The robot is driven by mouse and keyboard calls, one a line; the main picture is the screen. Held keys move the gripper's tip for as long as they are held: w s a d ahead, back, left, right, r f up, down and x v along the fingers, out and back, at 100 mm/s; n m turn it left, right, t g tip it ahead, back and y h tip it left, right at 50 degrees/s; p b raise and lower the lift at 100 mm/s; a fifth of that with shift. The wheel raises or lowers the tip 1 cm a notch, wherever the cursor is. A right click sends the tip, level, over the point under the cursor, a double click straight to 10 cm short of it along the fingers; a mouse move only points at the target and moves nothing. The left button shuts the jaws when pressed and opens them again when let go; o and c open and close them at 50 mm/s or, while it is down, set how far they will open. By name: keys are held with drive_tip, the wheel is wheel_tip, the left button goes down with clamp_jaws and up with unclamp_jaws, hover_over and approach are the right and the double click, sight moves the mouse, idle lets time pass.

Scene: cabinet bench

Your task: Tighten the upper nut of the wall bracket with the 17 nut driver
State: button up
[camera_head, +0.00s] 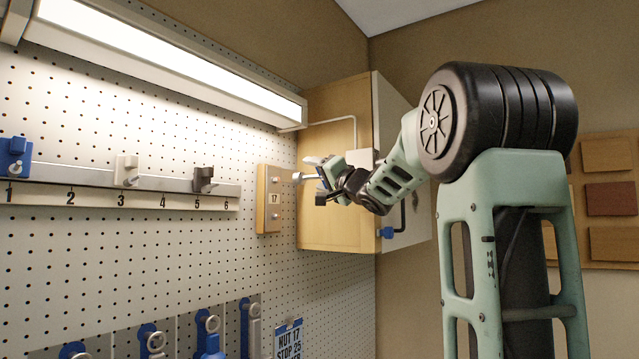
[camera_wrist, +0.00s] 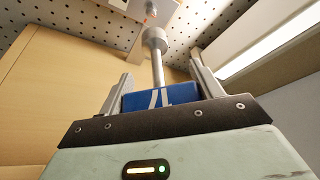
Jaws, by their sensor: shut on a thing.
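The wall bracket (camera_head: 262,199) is a wooden block with a pale plate marked 17, mounted on the pegboard left of the cabinet. My gripper (camera_head: 325,178) is shut on the blue handle (camera_wrist: 160,97) of the nut driver, with a finger on either side. White marking shows on the handle. The driver's grey shaft and socket (camera_wrist: 154,39) point away from the gripper toward the bracket's upper part. The socket (camera_head: 298,177) is close to the upper nut's place in the head view.
A wooden cabinet (camera_head: 331,210) is just right of the bracket. A long lamp (camera_head: 170,60) hangs above. A numbered rail (camera_head: 100,194) carries several fixtures at left. Blue-handled tools (camera_head: 208,338) hang below, beside a blue sign (camera_head: 288,340) reading NUT 17, STOP 25.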

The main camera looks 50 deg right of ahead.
sight(295, 177)
drive_tip(key=w, duration=0.2)
drive_tip(key=shift+w+a+f+b, duration=0.1)
drive_tip(key=shift+w+b, duration=0.2)
drive_tip(key=shift+b, duration=0.1)
drive_tip(key=shift+w, duration=0.35)
drive_tip(key=shift+w+a+p, duration=0.1)
drive_tip(key=shift+w+p, duration=0.25)
drive_tip(key=shift+w, duration=0.5)
drive_tip(key=shift+r+p, duration=0.2)
drive_tip(key=shift+p, duration=0.35)
drive_tip(key=shift+w, duration=1.25)
idle(1.1)
